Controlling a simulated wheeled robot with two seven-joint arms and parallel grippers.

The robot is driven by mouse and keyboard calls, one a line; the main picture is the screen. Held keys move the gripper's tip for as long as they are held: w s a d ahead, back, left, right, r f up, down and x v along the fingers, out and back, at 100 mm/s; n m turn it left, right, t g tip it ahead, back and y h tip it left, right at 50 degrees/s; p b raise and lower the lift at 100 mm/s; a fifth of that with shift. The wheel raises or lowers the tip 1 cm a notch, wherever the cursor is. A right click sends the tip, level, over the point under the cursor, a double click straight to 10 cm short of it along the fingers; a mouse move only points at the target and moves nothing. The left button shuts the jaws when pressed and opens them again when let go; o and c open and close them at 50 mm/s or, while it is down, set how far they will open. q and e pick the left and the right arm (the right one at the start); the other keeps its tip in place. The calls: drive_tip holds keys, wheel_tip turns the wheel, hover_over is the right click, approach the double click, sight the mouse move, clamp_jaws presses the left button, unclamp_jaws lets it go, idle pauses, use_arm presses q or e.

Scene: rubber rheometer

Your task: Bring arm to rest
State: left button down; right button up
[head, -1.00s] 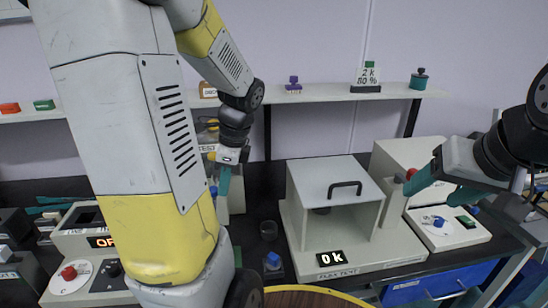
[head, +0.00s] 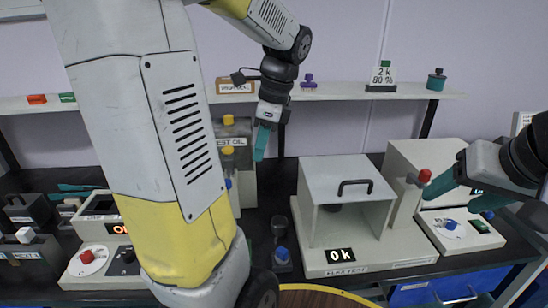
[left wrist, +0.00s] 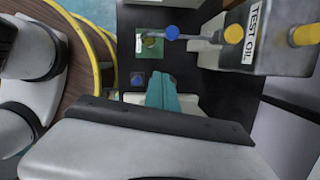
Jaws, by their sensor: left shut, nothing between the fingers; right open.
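My left arm fills the left half of the head view, its yellow and white links standing in front of the bench. My left gripper (head: 261,143) hangs with its teal fingers down, shut and empty, above the bench, between the oil dispenser and the white flex tester. Its shut fingers (left wrist: 162,92) also show in the left wrist view, pointing over the dark bench top. My right gripper (head: 440,188) comes in from the right with teal fingers open, beside the tester's red knob (head: 425,175). I cannot tell whether they touch the knob.
The open-fronted white tester (head: 345,190) stands mid-bench. A test oil dispenser (head: 232,130) shows behind my left arm, also in the left wrist view (left wrist: 270,38). A shelf (head: 330,95) runs behind. A round wooden top with yellow rim (head: 320,297) lies in front.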

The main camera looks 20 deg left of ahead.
use_arm(q)
drive_tip(key=shift+d+r, duration=0.1)
drive_tip(key=shift+r, duration=0.2)
drive_tip(key=s+d+r+n+t+h, duration=0.2)
drive_tip(key=s+d+n+t+h, duration=0.2)
drive_tip(key=s+d+n+t, duration=0.3)
drive_tip(key=s+d+n, duration=0.1)
drive_tip(key=d+n, duration=0.2)
drive_tip(key=n, duration=0.4)
drive_tip(key=shift+s+d+r+h, duration=0.15)
drive_tip(key=shift+s+r+h, duration=0.15)
drive_tip(key=shift+r+h, duration=0.1)
idle(1.2)
